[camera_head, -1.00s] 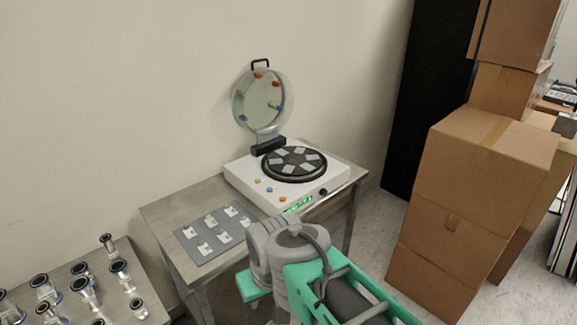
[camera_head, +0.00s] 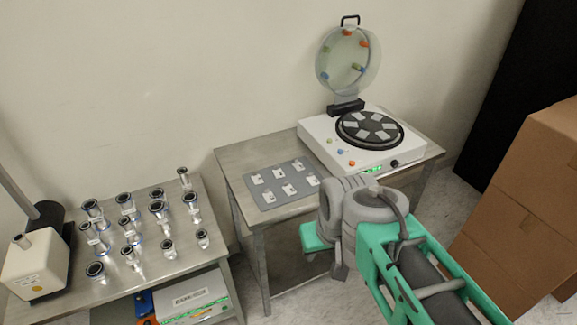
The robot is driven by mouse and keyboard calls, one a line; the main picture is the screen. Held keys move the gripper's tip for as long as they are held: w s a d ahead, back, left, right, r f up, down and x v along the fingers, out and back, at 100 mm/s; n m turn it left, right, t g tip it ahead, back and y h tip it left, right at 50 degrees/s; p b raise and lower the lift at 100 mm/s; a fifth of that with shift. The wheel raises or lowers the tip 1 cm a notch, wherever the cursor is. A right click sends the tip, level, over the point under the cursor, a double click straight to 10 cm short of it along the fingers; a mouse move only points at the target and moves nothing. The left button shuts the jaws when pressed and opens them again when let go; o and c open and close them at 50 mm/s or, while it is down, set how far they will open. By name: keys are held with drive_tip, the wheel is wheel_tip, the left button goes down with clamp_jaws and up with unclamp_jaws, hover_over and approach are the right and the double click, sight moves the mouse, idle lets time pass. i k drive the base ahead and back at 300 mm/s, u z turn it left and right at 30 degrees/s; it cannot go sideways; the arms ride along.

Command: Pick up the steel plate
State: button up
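No single thing is clearly marked as the steel plate. A flat grey plate (camera_head: 268,202) lies on the metal table, with several small pale square pieces on it. A round black disc (camera_head: 369,130) with several grey square plates on it sits on top of a white machine (camera_head: 322,131), on the same table to the right. My arm reaches in from the lower right and bends in front of the table's front edge. My gripper's fingers cannot be made out; the arm's end is hidden behind its own links.
The machine's round clear lid (camera_head: 346,62) stands open. A left table (camera_head: 60,287) holds several metal fittings with black rims (camera_head: 158,206) and a cream pump-like unit (camera_head: 38,262). Brown boxes (camera_head: 535,160) are stacked at the right. A gap separates the two tables.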

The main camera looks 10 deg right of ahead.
sight(278, 171)
drive_tip(key=z, duration=0.7)
drive_tip(key=i, duration=1.05)
drive_tip(key=u, duration=3.3)
